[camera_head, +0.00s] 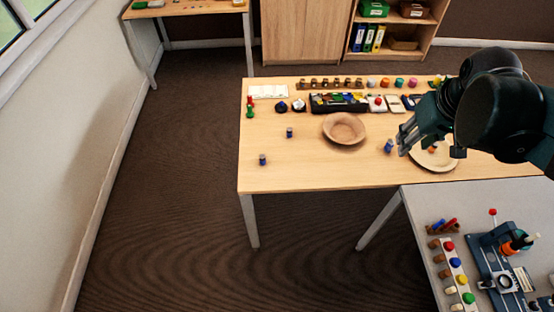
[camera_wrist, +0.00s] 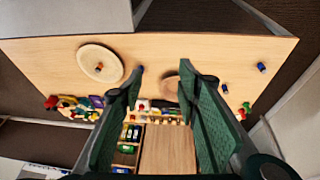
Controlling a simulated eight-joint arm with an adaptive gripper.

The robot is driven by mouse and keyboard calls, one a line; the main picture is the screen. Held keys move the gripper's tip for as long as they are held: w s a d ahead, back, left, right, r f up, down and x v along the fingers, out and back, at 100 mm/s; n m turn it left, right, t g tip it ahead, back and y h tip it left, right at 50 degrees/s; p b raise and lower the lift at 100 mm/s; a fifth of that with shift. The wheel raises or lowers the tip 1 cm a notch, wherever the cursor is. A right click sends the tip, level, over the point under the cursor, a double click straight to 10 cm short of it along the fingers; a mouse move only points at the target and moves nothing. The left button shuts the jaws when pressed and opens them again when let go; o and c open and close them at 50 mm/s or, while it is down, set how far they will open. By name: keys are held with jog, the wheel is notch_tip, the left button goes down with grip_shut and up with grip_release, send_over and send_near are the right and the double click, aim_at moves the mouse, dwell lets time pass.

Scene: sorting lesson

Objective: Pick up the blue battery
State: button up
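Three small upright blue cylinders that look like batteries stand on the wooden table: one near the front left (camera_head: 262,160), one behind it (camera_head: 289,132), and one (camera_head: 388,146) between the bowl and the plate. In the wrist view they also show: one at the right (camera_wrist: 262,67), another below it (camera_wrist: 224,88), and the third (camera_wrist: 140,70) beside the left fingertip. My gripper (camera_wrist: 174,76) is open and empty, with its fingers wide apart. In the head view it hangs just right of the third cylinder; contact cannot be told.
A wooden bowl (camera_head: 343,142) stands mid-table. A pale plate (camera_head: 440,165) with a small orange-red item (camera_head: 432,149) lies partly under my arm. A dark tray (camera_head: 315,107) of colourful parts and other small items line the back. The table's front left is mostly clear.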

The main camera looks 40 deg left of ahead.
jog(key=a+f+n+g, duration=0.15)
jog(key=a+f, duration=0.25)
jog(key=a, duration=0.7)
jog(key=n+g+h+b, duration=0.2)
jog(key=n, duration=0.6)
send_over(263, 156)
jog(key=f, duration=2.1)
jog(key=shift+w+d+f, duration=0.15)
jog(key=shift+w+f, duration=0.1)
jog(key=shift+f, duration=0.05)
jog(key=shift+s+a+f+n, duration=0.25)
jog(key=shift+f, duration=1.3)
